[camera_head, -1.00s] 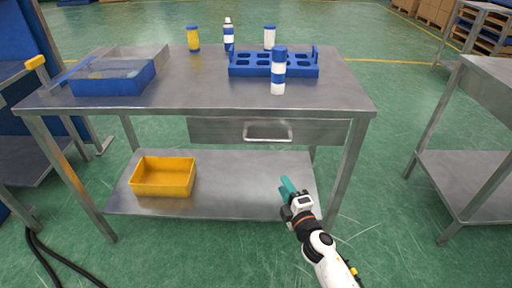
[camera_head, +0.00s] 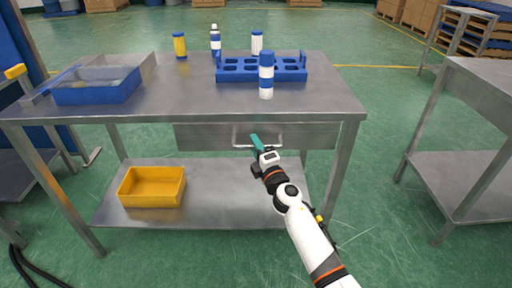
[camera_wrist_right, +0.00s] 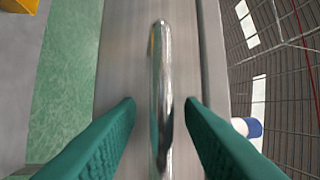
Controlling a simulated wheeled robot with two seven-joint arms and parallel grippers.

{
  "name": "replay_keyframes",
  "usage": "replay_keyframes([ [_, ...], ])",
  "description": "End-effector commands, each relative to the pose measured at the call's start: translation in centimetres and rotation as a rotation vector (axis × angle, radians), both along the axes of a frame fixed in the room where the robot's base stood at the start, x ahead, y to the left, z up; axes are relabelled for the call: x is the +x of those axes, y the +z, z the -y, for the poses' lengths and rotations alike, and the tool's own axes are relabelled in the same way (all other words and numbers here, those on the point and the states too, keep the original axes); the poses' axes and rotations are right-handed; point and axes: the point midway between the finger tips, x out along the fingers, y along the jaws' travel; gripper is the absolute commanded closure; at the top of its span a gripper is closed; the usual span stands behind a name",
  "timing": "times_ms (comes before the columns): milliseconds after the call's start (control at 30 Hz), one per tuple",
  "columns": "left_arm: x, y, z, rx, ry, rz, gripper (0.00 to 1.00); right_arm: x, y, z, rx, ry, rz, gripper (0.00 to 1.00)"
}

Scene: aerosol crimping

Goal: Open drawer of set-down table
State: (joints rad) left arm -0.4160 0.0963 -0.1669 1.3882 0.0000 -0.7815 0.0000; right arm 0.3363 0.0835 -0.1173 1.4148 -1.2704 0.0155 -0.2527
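The steel set-down table (camera_head: 130,110) has a grey drawer (camera_head: 200,137) under its top, which looks closed. The drawer's silver bar handle (camera_head: 278,138) is partly hidden by my right gripper (camera_head: 256,140). In the right wrist view the handle (camera_wrist_right: 161,90) runs upright between the teal fingers of my right gripper (camera_wrist_right: 160,115). The fingers are apart, one on each side of the bar, with gaps visible on both sides. My left gripper is not in view.
On the tabletop stand a blue rack (camera_head: 235,72), a blue bin (camera_head: 98,88), a white-and-blue can (camera_head: 266,80) and several other containers at the back. A yellow bin (camera_head: 152,185) sits on the lower shelf (camera_head: 215,190).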

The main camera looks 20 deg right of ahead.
Motion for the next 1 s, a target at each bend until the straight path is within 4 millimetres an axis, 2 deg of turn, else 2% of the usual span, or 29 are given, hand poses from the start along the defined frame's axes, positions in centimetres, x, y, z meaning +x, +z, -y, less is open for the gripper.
replay_keyframes([
  [300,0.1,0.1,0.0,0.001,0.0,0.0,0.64,0.3,0.1,0.0,0.0,0.0,0.0,0.66],
  [533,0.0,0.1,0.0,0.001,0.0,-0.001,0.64,0.3,0.1,0.0,0.0,0.0,0.0,1.0],
  [833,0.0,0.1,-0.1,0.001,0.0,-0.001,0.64,0.3,0.0,-0.2,0.0,0.0,-0.001,1.0],
  [1000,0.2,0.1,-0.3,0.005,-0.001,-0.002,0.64,0.1,-0.1,-1.4,0.0,0.0,-0.002,1.0],
])
